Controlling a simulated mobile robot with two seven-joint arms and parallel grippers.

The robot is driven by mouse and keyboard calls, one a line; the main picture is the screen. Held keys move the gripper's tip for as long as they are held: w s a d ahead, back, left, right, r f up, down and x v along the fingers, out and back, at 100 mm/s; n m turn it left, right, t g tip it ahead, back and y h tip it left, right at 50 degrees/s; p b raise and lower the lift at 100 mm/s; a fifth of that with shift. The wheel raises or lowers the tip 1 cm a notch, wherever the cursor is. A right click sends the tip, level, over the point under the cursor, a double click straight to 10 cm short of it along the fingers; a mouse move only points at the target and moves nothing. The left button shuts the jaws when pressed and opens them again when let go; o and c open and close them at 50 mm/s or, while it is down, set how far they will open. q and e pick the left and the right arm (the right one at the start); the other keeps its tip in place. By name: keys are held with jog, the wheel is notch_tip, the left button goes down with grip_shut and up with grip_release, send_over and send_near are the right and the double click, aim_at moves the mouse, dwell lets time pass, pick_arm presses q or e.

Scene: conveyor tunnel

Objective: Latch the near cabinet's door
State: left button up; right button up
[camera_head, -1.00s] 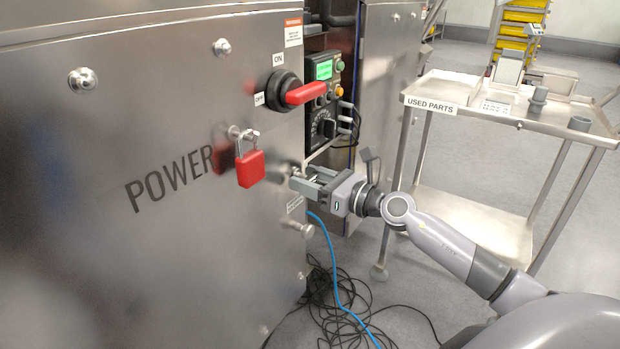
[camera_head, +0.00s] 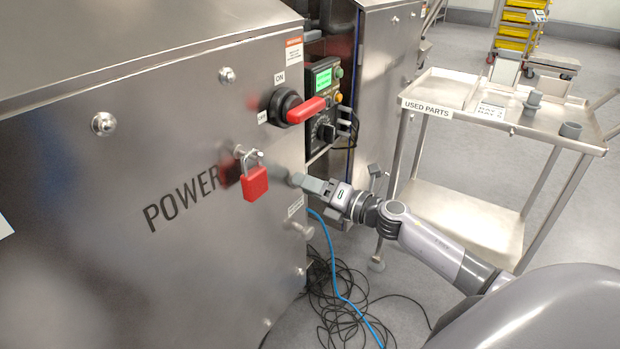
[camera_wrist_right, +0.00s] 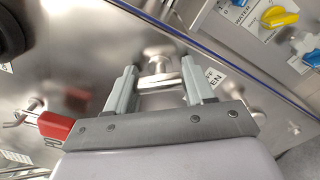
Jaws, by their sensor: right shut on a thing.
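The near cabinet's steel door (camera_head: 120,260) fills the left of the head view and bears the word POWER. Its small metal latch handle (camera_wrist_right: 160,82) shows between my fingers in the wrist view, under a round metal stem. My right gripper (camera_head: 302,181) reaches the right edge of the door. It also shows in the wrist view (camera_wrist_right: 161,88), with its two fingers on either side of the handle, shut on it. In the head view the fingers mostly hide the handle. My left gripper is not in view.
A red padlock (camera_head: 255,184) hangs just left of the gripper. A red power switch (camera_head: 305,111) sticks out above it. A control panel (camera_head: 324,85) is beside the door. A used-parts cart (camera_head: 427,106) stands right. Cables (camera_head: 345,300) lie on the floor.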

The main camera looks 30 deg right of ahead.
jog(key=shift+r+m+p, duration=0.15)
jog(key=shift+m+p, duration=0.15)
jog(key=shift+m, duration=0.2)
jog(key=shift+m+p, duration=0.3)
jog(key=shift+m, duration=0.1)
jog(key=m+p, duration=0.2)
jog(key=m, duration=0.1)
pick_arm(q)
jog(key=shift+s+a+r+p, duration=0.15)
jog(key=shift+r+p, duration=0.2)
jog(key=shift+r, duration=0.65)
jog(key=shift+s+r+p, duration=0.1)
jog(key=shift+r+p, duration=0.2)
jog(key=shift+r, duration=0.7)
pick_arm(e)
jog(key=shift+m, duration=1.3)
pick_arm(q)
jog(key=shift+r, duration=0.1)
pick_arm(e)
jog(key=o, duration=1)
jog(key=shift+o, duration=0.2)
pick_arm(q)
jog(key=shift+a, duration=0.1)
